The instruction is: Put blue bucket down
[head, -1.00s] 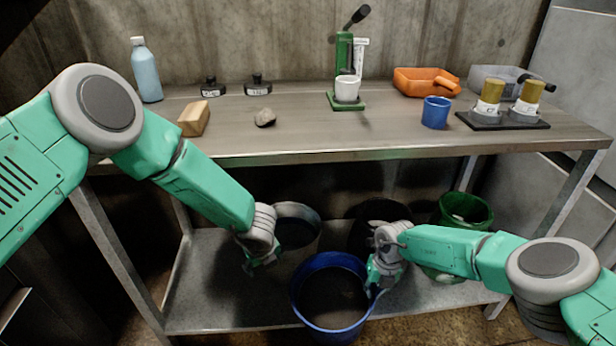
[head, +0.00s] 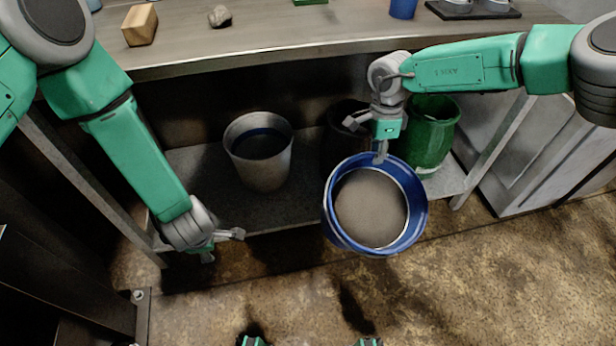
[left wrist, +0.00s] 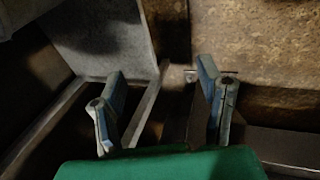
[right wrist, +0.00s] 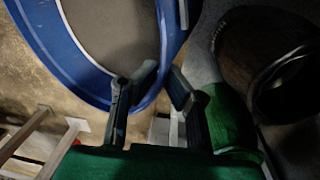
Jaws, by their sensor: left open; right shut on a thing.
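The blue bucket (head: 332,222) hangs in front of the lower shelf in the head view, its open top facing me and its inside grey. My right gripper (head: 383,150) is shut on its far rim. The right wrist view shows the blue rim (right wrist: 62,70) between and beyond the fingers (right wrist: 152,92). The bucket appears to be above the floor, though its underside is hidden. My left gripper (head: 222,246) is open and empty, low by the shelf's left front corner. Its two spread fingers show in the left wrist view (left wrist: 160,100).
A grey bucket (head: 270,172) stands on the lower shelf (head: 205,175). A black bucket (head: 342,130) and a green bucket (head: 430,140) stand further right. The workbench (head: 280,40) is above. The brown floor (head: 480,275) in front is clear.

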